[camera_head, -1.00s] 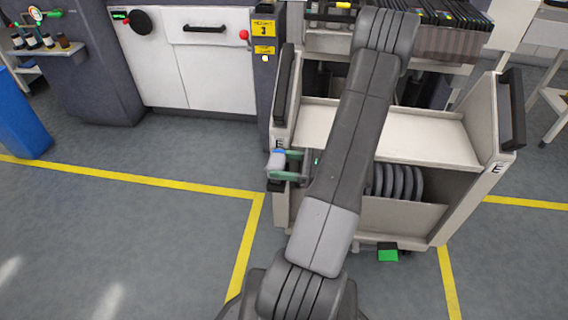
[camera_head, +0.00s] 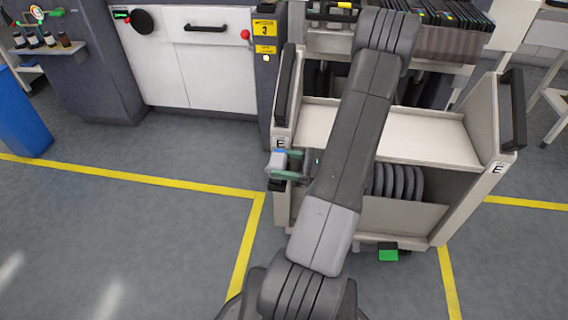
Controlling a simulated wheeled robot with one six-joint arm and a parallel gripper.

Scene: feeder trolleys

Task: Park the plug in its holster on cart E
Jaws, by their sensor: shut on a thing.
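Cart E (camera_head: 404,217) stands in front of me, with an "E" label on each side post. My gripper (camera_head: 287,164) has green fingers and is at the cart's left post. It is shut on the plug (camera_head: 277,160), a small pale grey and blue piece at the fingertips. A dark part (camera_head: 276,185) on the post sits just below the plug; I cannot tell whether it is the holster or whether the plug touches it. My arm crosses the cart and hides part of its middle.
A machine with white doors (camera_head: 207,75) and a yellow "3" sign (camera_head: 264,29) stands behind left. The cart holds grey reels (camera_head: 404,183) low down and a rack of dark cassettes (camera_head: 450,40) at the back. A green pedal (camera_head: 388,252) is at its foot.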

